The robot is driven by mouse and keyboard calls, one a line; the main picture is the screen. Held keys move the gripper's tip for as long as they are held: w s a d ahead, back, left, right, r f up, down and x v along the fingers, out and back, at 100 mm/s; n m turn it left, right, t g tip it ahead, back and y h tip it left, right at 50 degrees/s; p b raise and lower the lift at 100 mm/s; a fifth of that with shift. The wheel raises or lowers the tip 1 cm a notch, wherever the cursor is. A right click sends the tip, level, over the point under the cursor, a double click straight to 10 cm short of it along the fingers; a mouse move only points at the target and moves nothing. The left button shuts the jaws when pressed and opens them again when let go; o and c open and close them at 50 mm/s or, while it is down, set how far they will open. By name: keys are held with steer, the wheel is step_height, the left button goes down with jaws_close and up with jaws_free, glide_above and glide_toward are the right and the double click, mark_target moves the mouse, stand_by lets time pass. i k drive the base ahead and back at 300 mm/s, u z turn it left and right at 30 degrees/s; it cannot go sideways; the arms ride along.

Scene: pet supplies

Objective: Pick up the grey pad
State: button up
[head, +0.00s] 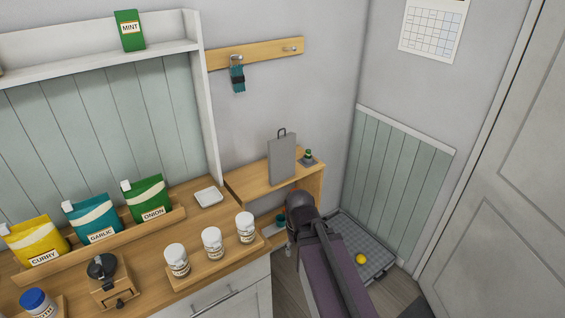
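No thing is plainly marked as the grey pad. A small flat grey piece (309,161) lies on the low wooden shelf with a small green item on it. A flat grey board (282,160) with a dark handle loop stands upright to its left. On the floor at the right, a grey gridded mat or tray (350,233) has a yellow ball (361,259) on it, and my arm covers part of it. My arm reaches up from the bottom edge to just in front of the low shelf.
The wooden counter (225,225) holds several white jars, spice bags, a grinder and a white dish (208,197). The low wooden shelf (245,184) adjoins it. A teal item hangs from the wall rail (265,54). A door (500,200) stands at the right.

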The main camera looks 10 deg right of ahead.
mark_target(281, 149)
steer(key=k, duration=1.25)
steer(key=z, duration=0.35)
steer(key=i, duration=2.15)
steer(key=u, duration=0.5)
